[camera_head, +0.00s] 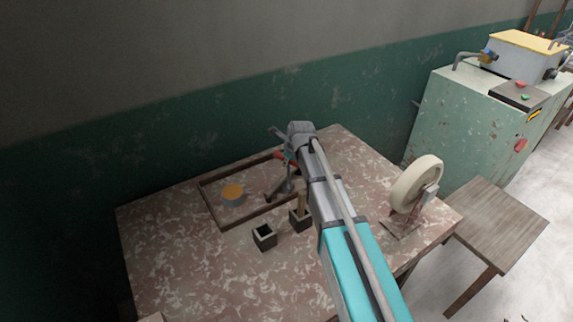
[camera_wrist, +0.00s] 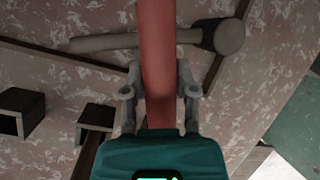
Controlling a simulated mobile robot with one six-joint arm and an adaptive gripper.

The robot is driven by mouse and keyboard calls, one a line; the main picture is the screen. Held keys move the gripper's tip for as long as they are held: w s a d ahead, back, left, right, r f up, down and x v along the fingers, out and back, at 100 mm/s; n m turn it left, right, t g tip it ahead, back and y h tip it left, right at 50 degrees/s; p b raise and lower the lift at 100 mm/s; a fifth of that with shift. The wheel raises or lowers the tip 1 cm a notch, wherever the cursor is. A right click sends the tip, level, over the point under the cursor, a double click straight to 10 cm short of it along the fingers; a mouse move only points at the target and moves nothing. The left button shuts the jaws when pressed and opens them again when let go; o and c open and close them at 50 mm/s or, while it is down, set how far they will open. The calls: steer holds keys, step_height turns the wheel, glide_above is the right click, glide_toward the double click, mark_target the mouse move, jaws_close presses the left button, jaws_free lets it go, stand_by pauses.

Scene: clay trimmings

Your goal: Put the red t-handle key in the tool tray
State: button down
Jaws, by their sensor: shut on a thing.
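My gripper (camera_wrist: 160,85) is shut on the red t-handle key (camera_wrist: 157,45), a red bar running up between the fingers in the wrist view. In the head view a small red part of the key (camera_head: 281,155) shows beside my gripper (camera_head: 286,180); its lower part is hard to make out. The tool tray (camera_head: 214,211) is a low brown wooden frame on the table, and my gripper is over its right part. Its rail (camera_wrist: 60,54) also shows below the key in the wrist view. The key's height above the tray cannot be told.
A mallet (camera_wrist: 229,37) lies below the key, its head by the right rail. Two square holders (camera_head: 264,238) (camera_head: 298,222) stand in front. A grinding wheel (camera_head: 417,182) is at the right. The table's front left is clear.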

steer(key=shift+s+a+f, duration=0.1)
steer(key=shift+a+f, duration=0.05)
steer(key=shift+f, duration=0.15)
steer(key=shift+c, duration=2)
jaws_free()
steer(key=shift+r, duration=0.2)
steer(key=p+v, duration=1)
steer(key=v, duration=0.2)
steer(key=shift+p, duration=0.4)
